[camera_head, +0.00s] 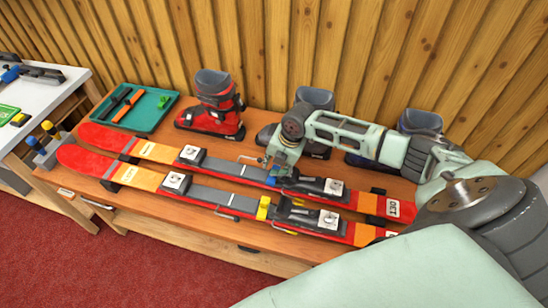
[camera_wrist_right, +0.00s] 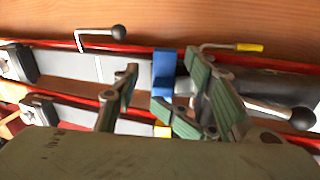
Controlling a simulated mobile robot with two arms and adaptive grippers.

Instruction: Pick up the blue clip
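The blue clip (camera_head: 271,181) sits on the farther red-and-orange ski, near the middle of its length. In the right wrist view the blue clip (camera_wrist_right: 165,72) shows as an upright blue band across the grey part of the ski. My right gripper (camera_head: 278,166) is just above the clip in the head view and hides part of it. In the right wrist view my right gripper (camera_wrist_right: 158,88) has its green-padded fingers spread, with the clip showing in the gap between them. I cannot tell whether they touch it. My left gripper is not in view.
A yellow clip (camera_head: 263,208) sits on the nearer ski. Ski boots, including a red one (camera_head: 212,108), stand behind the skis. A teal tray (camera_head: 133,107) with tools lies at the back left of the wooden bench (camera_head: 165,215). A white table stands left.

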